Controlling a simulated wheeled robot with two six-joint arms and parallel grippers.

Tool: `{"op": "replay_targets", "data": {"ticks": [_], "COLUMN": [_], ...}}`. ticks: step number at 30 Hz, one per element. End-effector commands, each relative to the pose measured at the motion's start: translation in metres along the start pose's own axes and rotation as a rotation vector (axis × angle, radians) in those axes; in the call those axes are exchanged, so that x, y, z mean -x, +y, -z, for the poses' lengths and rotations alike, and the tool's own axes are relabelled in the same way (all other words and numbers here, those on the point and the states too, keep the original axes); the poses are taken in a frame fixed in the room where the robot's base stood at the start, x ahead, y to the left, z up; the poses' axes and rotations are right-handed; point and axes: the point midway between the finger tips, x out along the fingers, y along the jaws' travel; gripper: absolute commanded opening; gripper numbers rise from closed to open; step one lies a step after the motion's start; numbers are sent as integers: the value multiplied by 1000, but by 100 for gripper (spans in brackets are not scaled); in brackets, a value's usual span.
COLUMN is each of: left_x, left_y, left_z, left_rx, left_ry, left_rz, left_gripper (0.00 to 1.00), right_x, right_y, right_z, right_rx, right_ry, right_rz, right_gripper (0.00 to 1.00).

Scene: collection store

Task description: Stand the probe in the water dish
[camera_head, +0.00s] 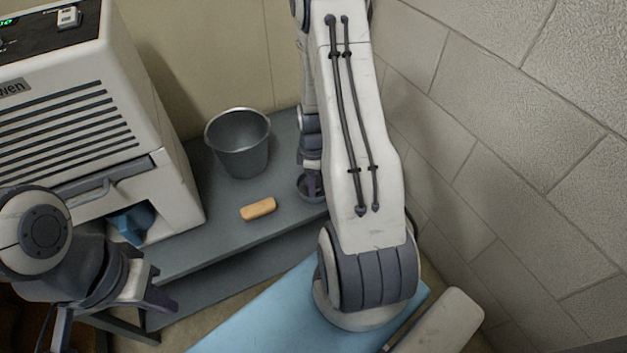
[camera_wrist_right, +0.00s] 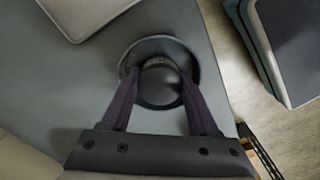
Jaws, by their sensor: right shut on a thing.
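The water dish (camera_wrist_right: 139,51) is a round, dark grey dish on the grey shelf top in the right wrist view. In the head view a little of the dish (camera_head: 318,197) shows behind my right arm. My right gripper (camera_wrist_right: 158,75) is shut on the probe (camera_wrist_right: 160,82), a dark, rounded thing seen end-on between the fingers, over the dish. Whether the probe's lower end touches the dish is hidden. In the head view the right gripper (camera_head: 311,184) points down at the dish. My left gripper (camera_head: 152,288) is at the lower left, away from the dish; its finger gap is unclear.
A grey bucket (camera_head: 240,147) and an orange block (camera_head: 259,209) stand on the shelf (camera_head: 215,232) left of the dish. A white machine (camera_head: 140,110) with a blue part (camera_head: 134,222) in its opening is further left. A block wall (camera_head: 500,130) closes the right side.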

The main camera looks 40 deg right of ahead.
Motion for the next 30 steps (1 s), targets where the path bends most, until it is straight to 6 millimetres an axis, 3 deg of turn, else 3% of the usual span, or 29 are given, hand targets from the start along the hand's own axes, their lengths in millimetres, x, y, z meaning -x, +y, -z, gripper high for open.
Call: {"op": "replay_targets", "data": {"ticks": [2,3,12,16,30], "left_x": [-2,-1,0,5,40], "left_y": [0,0,0,0,3], "left_z": [0,0,0,0,2], "left_rx": [0,0,0,0,0], "left_ry": [0,0,0,0,0], "left_rz": [0,0,0,0,0], "left_gripper": [0,0,0,0,0], "right_x": [-3,-2,-1,9,105], "right_y": [0,0,0,0,1], "right_z": [0,0,0,0,0], "right_rx": [0,0,0,0,0], "right_ry": [0,0,0,1,1], "right_rz": [0,0,0,-2,-3], "right_gripper": [4,73,73,73,73]}}
